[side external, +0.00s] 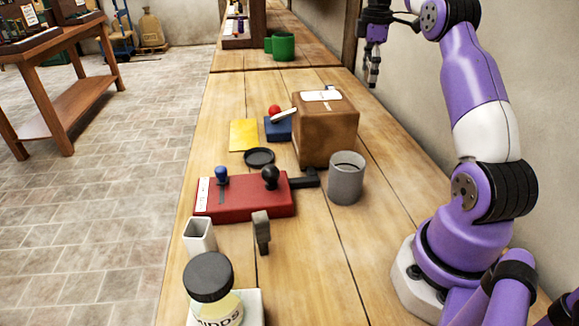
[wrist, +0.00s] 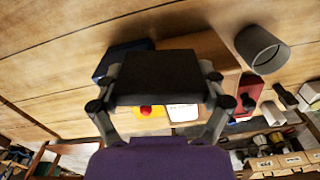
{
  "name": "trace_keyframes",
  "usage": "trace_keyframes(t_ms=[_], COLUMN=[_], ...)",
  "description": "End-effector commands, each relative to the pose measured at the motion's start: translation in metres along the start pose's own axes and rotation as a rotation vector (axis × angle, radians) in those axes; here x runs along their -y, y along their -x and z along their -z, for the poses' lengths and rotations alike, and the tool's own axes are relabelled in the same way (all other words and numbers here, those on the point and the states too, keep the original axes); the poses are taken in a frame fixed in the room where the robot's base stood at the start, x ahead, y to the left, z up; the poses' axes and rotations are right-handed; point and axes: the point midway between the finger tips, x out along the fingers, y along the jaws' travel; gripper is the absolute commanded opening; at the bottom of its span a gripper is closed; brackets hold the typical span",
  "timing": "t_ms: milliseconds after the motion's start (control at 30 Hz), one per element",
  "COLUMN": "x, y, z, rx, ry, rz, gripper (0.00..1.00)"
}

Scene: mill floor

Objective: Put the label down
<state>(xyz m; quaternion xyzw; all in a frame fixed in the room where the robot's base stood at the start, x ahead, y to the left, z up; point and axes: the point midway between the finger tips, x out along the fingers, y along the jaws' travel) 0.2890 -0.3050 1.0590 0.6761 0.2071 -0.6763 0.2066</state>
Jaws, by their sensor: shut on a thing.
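My gripper (side external: 373,72) hangs above the back right of the bench, beyond the brown box and well clear of the bench top. In the wrist view its fingers (wrist: 158,82) are shut on a dark flat piece (wrist: 155,70), which spans between them. I cannot tell from its dark side whether this is a label. A white label (side external: 320,95) lies on top of the brown box (side external: 325,132); it also shows in the wrist view (wrist: 182,112), below the held piece.
A blue block (side external: 278,131) with a red knob and a yellow sheet (side external: 243,134) lie left of the box. A grey cup (side external: 346,180), red fixture (side external: 245,199) and lidded jar (side external: 209,280) stand nearer. A green mug (side external: 281,46) stands at the back. The wall bounds the right.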

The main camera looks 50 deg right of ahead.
Motion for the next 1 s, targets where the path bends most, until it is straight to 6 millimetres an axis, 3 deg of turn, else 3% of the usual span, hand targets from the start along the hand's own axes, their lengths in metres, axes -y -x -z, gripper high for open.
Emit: trace_keyframes(t_ms=[367, 533, 700, 800, 933, 1000], x=[0.057, 0.112, 0.169, 0.193, 0.215, 0.215], y=[0.017, 0.019, 0.009, 0.001, -0.008, -0.025], z=[0.035, 0.052, 0.056, 0.054, 0.050, 0.050], rx=[0.000, -0.001, -0.002, -0.001, -0.001, 0.002], ry=[0.065, 0.115, 0.161, 0.178, 0.196, 0.194], rz=[-0.003, -0.005, -0.005, -0.004, -0.003, 0.003], gripper=[0.43, 0.43, 0.43, 0.43, 0.43, 0.43])
